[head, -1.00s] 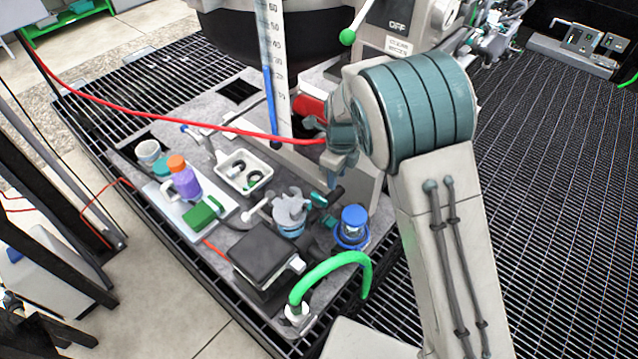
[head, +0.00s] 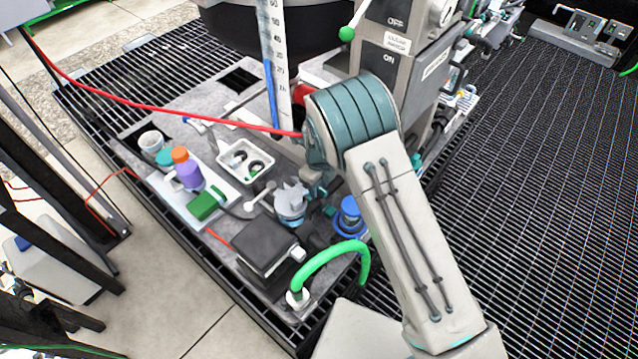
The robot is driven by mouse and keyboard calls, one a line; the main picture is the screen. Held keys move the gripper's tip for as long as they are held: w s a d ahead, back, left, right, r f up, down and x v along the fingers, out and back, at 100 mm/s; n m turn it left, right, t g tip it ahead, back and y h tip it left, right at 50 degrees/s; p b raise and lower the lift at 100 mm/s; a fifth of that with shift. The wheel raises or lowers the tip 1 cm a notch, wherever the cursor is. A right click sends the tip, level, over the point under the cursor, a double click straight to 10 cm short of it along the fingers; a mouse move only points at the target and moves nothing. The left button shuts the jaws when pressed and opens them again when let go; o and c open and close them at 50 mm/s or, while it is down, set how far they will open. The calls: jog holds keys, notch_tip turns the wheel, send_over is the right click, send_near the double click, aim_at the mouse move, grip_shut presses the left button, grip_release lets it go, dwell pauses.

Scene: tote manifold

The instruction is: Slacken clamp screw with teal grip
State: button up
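A grey clamp-like fitting (head: 290,199) with a jagged top stands near the middle of the bench plate in the head view. Small teal parts (head: 331,211) show at its right side; they may belong to the clamp screw's grip, but I cannot tell for sure. My gripper (head: 316,182) is just above and right of the fitting, pointing down under my teal-banded wrist. Its fingers are small and partly hidden by my arm, so I cannot tell whether they are open or touch the grip.
A red hose (head: 160,112) crosses to my wrist. A green hose (head: 330,256) arches at the front, beside a black box (head: 264,247). A blue-capped jar (head: 350,212) stands right of the fitting. A white tray (head: 226,157), purple bottle (head: 187,172) and green block (head: 206,205) are left.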

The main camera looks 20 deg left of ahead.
jog(key=shift+c, duration=0.2)
grip_shut()
jog(key=shift+f+n+b, duration=0.1)
jog(key=shift+n+b, duration=0.3)
